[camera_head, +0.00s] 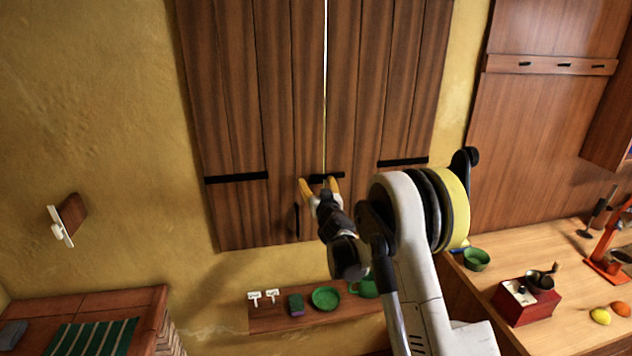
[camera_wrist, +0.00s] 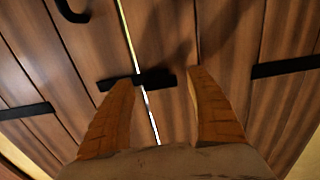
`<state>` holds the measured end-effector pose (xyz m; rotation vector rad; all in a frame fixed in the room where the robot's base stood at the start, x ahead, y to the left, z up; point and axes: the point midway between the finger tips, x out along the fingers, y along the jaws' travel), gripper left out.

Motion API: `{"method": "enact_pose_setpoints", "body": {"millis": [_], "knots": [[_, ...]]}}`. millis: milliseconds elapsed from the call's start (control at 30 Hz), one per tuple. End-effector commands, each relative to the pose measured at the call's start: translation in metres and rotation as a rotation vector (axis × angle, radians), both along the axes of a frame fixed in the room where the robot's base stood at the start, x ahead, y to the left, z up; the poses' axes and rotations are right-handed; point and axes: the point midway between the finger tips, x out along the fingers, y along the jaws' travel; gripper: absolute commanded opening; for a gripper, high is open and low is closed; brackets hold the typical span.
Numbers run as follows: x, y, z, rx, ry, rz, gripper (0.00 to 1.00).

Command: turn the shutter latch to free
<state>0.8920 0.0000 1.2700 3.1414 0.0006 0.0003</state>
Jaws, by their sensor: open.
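Two brown plank shutters (camera_head: 290,100) hang closed on the yellow wall, with a bright slit between them. The shutter latch (camera_head: 340,175) is a short black bar lying roughly level across the slit. It also shows in the wrist view (camera_wrist: 150,80), crossing the slit. My gripper (camera_head: 319,184) is in front of the latch, with its orange fingers open. In the wrist view my gripper (camera_wrist: 156,76) has one finger on each side, and the left fingertip overlaps the latch's left part. Whether it touches the latch I cannot tell.
Black hinge straps (camera_head: 236,177) and a black handle (camera_head: 296,218) sit on the shutters. Below is a wooden shelf (camera_head: 268,322) with green dishes (camera_head: 326,298). A counter with a red grinder (camera_head: 528,302) is at right. A switch plate (camera_head: 60,226) is on the left wall.

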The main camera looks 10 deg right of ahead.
Motion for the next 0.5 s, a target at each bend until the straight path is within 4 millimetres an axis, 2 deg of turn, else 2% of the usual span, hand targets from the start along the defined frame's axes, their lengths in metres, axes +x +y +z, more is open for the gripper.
{"method": "enact_pose_setpoints", "body": {"millis": [100, 367, 400, 467, 500], "knots": [[0.0078, -0.0001, 0.0, 0.0, 0.0, 0.0, 0.65], [0.0093, -0.0001, 0.0, 0.001, 0.0, 0.0, 0.65], [0.0092, -0.0001, 0.0, 0.0, 0.0, 0.0, 0.6], [0.0091, -0.0001, 0.0001, 0.0, 0.0, 0.0, 0.42], [0.0091, -0.0001, 0.0001, 0.0, 0.0, 0.0, 0.29]]}}
